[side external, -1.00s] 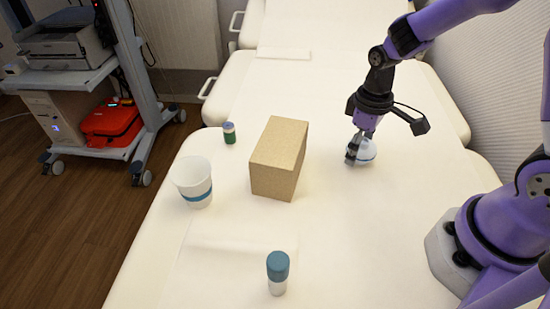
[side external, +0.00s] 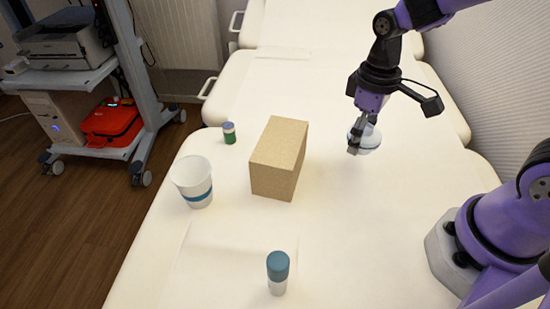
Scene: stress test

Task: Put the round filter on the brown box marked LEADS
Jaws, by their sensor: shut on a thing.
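The round filter (side external: 369,137) is a small white and pale blue disc-like piece to the right of the box in the side external view. My gripper (side external: 357,143) is shut on it and holds it above the white couch top. The fingers hide part of the filter. The brown box (side external: 272,166) stands upright on the couch, left of my gripper and apart from it. No LEADS marking can be read on the faces in view. The box's top is bare.
A white cup with a blue band (side external: 193,183) stands left of the box. A small green vial (side external: 229,133) stands behind it. A blue-capped bottle (side external: 278,272) stands at the front. The couch surface (side external: 345,225) right of the box is clear.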

